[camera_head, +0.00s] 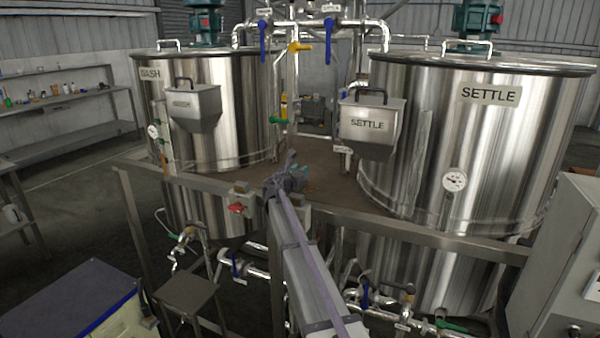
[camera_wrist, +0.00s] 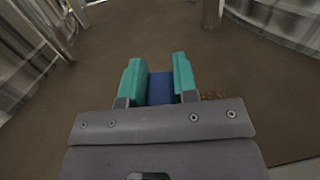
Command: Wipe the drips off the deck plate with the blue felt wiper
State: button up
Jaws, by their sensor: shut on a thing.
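My gripper (camera_wrist: 159,82) shows in the wrist view with its two teal fingers shut on the blue felt wiper (camera_wrist: 160,90). Only the wiper's blue part between the fingers shows; its lower end is hidden. The brown deck plate (camera_wrist: 130,35) lies below the gripper. In the head view the gripper (camera_head: 300,172) is over the deck plate (camera_head: 325,190) between the two tanks, partly hidden by my arm.
The WASH tank (camera_head: 235,100) stands left of the deck and the SETTLE tank (camera_head: 480,150) right. A metal rail (camera_head: 400,230) runs along the front edge, with a red-knobbed box (camera_head: 238,207) on it. Pipes with blue-handled valves (camera_head: 330,40) cross above the back. Bare plate lies ahead of the gripper.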

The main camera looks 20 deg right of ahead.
jog(key=shift+f+b, duration=0.65)
jog(key=shift+f, duration=0.05)
jog(key=shift+r, duration=0.1)
